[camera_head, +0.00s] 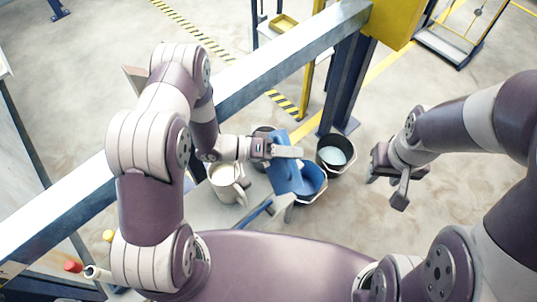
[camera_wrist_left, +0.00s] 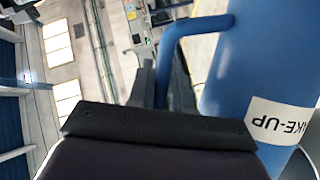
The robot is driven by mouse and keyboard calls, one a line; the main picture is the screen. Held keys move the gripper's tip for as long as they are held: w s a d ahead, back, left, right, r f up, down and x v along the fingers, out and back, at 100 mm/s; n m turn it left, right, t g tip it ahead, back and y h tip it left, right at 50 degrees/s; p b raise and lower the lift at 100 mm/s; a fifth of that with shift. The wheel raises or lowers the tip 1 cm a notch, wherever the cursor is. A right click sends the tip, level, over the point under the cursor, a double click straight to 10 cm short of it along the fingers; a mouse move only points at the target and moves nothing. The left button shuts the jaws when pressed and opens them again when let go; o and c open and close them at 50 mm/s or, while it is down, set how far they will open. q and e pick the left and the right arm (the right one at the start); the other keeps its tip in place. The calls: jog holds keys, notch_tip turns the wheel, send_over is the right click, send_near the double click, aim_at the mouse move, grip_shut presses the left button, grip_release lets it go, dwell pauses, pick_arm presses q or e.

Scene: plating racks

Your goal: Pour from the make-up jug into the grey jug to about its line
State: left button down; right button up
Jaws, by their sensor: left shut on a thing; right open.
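The make-up jug is blue, with a white label reading part of "MAKE-UP"; it fills the right of the left wrist view (camera_wrist_left: 225,75). In the head view the make-up jug (camera_head: 284,175) is at my left gripper (camera_head: 287,152). That gripper is shut on the jug's blue handle (camera_wrist_left: 185,32). The grey jug (camera_head: 225,183), pale with a handle, stands upright just left of the make-up jug. Its line is not readable. My right gripper (camera_head: 385,182) is open and empty, off to the right.
A long metal beam (camera_head: 262,80) and a dark post (camera_head: 343,85) are close behind.

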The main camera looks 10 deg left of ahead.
aim_at(293, 165)
dwell(0.3)
pick_arm(q)
jog(key=shift+w+a+r+n+p, duration=0.2)
jog(key=shift+w+r+n+p, duration=0.1)
jog(key=shift+r, duration=0.15)
dwell(0.9)
jog(key=shift+s+d+f+m+y+b, duration=0.3)
jog(key=shift+s+f+m, duration=0.3)
jog(key=shift+f, duration=0.25)
jog(key=shift+s+d+f+m+y+b, duration=0.1)
jog(key=shift+s+d+f+m+y, duration=0.2)
jog(key=shift+s+f+m, duration=0.4)
jog(key=shift+w+d+f+t, duration=0.1)
jog(key=shift+w+f+t, duration=0.05)
jog(key=shift+f+t, duration=0.15)
